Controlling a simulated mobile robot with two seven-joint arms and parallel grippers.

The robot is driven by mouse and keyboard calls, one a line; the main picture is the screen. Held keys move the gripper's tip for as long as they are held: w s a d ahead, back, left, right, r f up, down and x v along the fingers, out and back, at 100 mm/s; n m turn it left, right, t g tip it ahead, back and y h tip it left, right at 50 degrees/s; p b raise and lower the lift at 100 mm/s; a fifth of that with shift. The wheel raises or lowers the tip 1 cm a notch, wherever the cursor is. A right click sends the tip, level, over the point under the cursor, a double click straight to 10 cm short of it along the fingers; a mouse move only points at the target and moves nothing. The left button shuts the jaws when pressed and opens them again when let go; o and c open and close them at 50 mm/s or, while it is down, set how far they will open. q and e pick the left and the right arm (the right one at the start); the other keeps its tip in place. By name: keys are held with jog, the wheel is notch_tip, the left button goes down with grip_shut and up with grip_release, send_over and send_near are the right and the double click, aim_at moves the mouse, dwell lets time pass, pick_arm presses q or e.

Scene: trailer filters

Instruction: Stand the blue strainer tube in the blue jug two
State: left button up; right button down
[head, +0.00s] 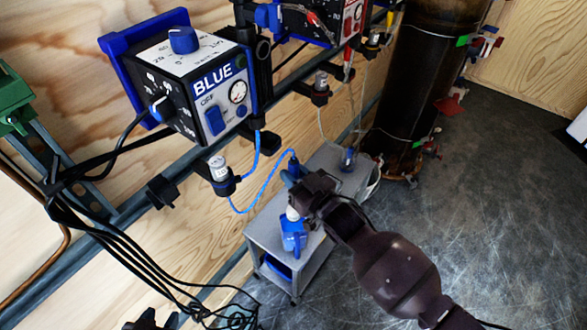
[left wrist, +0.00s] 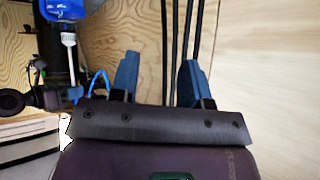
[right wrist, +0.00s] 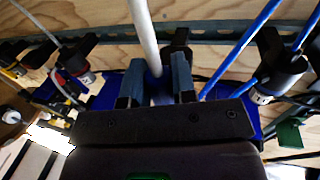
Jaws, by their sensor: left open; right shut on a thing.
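In the head view my right gripper (head: 293,182) is over the near end of the grey cart, at the blue jug (head: 294,236). It is shut on the strainer tube, which shows as a pale tube (right wrist: 145,35) between the fingers in the right wrist view. A white part shows between the gripper and the jug; I cannot tell whether the tube's lower end is inside the jug. No number is readable on the jug. My left gripper (head: 150,320) is at the bottom edge, and its fingers (left wrist: 157,80) are open and empty in the left wrist view.
The grey cart (head: 262,228) stands against the wood wall. Another container (head: 348,160) stands at its far end. The blue control box (head: 205,85) hangs on the wall, with a blue hose (head: 262,190) below it. Black cables hang at left. The floor at right is open.

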jog(key=shift+f, duration=0.7)
jog(key=shift+f+b, duration=1.25)
jog(key=shift+f, duration=0.9)
jog(key=shift+f+b, duration=0.6)
jog(key=shift+f, duration=0.75)
jog(key=shift+f+b, duration=0.5)
jog(key=shift+f, duration=0.55)
jog(key=shift+f+b, duration=0.5)
jog(key=shift+f, duration=0.5)
pick_arm(q)
jog(key=shift+m+g, duration=0.3)
jog(key=shift+s+d+f, duration=0.1)
jog(key=shift+f, duration=1.1)
jog(key=shift+s+f, duration=0.1)
jog(key=shift+f, duration=1.1)
pick_arm(e)
jog(key=shift+f, duration=0.25)
pick_arm(q)
jog(key=shift+s+f, duration=0.1)
pick_arm(e)
jog(key=c, duration=0.8)
grip_release()
jog(key=shift+c, duration=0.2)
